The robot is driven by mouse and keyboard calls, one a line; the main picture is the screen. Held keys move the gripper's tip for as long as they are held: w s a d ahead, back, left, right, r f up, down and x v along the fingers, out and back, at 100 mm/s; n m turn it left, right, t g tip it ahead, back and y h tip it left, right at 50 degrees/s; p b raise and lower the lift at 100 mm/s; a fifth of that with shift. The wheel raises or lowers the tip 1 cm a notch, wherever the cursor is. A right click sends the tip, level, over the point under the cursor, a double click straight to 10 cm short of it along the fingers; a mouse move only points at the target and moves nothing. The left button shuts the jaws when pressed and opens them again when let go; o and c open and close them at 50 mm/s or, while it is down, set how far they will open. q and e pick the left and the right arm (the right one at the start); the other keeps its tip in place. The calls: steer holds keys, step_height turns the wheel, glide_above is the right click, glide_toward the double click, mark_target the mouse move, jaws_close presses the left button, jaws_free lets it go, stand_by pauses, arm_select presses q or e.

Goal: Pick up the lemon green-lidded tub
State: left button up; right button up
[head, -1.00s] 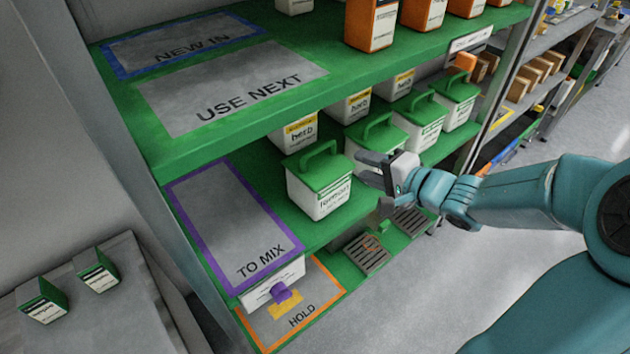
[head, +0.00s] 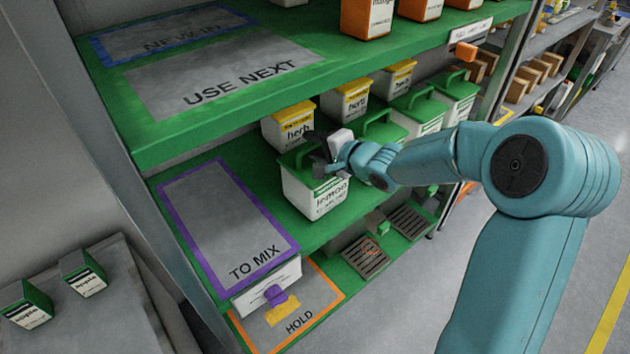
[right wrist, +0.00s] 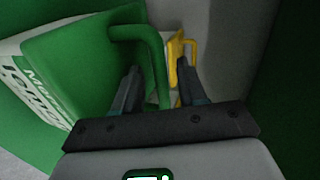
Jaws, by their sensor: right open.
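The lemon tub (head: 314,196) is white with a green lid and handle and stands upright at the front of the middle green shelf. In the right wrist view its green lid (right wrist: 75,55) fills the left side. My right gripper (head: 318,152) is open and over the lid, hiding part of the lid and handle. In the right wrist view, the green handle (right wrist: 152,55) runs down between the two open fingers (right wrist: 160,88); I cannot tell whether they touch it. My left gripper is not in view.
Green-lidded tubs (head: 418,118) stand right of the lemon tub, with yellow-lidded herb tubs (head: 290,127) behind. The upper shelf (head: 190,130) overhangs them. The TO MIX area (head: 225,215) is empty. Two small tubs (head: 84,275) stand on a grey surface at lower left.

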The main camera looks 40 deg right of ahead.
steer(key=shift+w+f, duration=0.1)
steer(key=shift+w, duration=0.25)
steer(key=shift+s, duration=0.1)
jaws_close()
stand_by(1.0)
steer(key=shift+r, duration=0.25)
